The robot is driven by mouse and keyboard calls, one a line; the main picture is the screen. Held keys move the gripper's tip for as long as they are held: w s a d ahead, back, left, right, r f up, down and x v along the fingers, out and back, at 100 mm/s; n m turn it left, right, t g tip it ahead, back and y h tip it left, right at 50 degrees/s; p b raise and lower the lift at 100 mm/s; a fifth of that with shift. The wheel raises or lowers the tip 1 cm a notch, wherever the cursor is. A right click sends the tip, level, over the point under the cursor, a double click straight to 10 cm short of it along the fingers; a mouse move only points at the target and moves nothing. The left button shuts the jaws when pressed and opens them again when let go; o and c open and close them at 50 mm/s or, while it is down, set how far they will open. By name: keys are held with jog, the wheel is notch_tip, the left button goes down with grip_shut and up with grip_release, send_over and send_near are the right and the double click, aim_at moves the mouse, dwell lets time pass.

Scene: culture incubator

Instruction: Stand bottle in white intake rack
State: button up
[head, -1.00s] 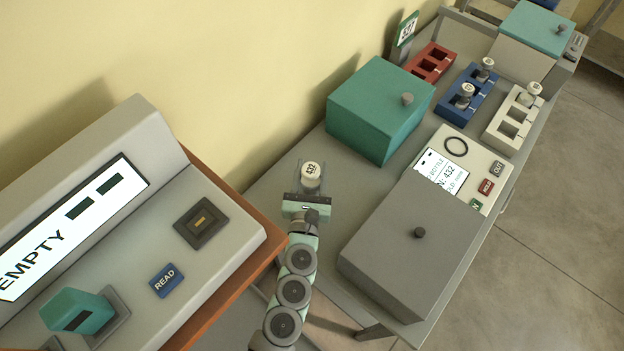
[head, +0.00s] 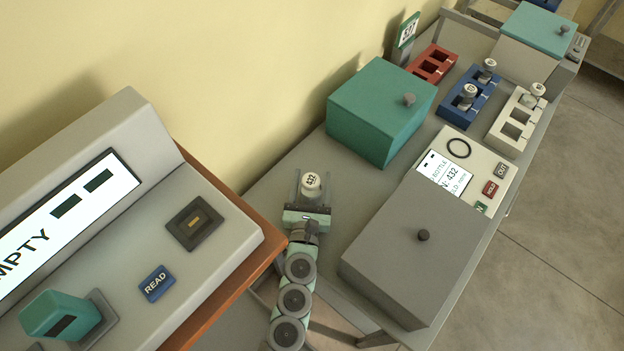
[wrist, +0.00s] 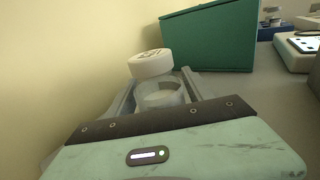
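A small clear bottle (head: 310,194) with a white cap marked 432 stands upright between the fingers of my gripper (head: 312,188). In the wrist view the bottle (wrist: 160,95) shows its cap above the two fingers (wrist: 160,92); my gripper looks shut on it. The bottle's base is hidden, so I cannot tell its height over the bench. The white rack (head: 497,139) is at the right, far from my gripper. A capped bottle (head: 536,93) is at its far end, and its nearer slots look empty.
A teal box (head: 375,110) stands beyond my gripper, and a grey lidded box (head: 405,255) to its right. A blue rack (head: 455,108) holds two bottles; a red rack (head: 433,62) looks empty. The reader console (head: 220,250) shows EMPTY at the left.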

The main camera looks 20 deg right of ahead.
aim_at(309, 199)
jog(key=shift+o, duration=0.6)
jog(key=shift+r, duration=0.1)
jog(key=shift+r+p, duration=0.2)
jog(key=shift+p, duration=0.1)
jog(key=b+v, duration=0.1)
jog(key=v, duration=0.4)
jog(key=b+v, duration=0.1)
jog(key=v, duration=0.4)
jog(key=shift+f, duration=0.2)
jog(key=shift+v, duration=1.05)
jog(key=shift+c, duration=0.3)
jog(key=shift+r, duration=0.1)
jog(key=shift+d+r, duration=0.1)
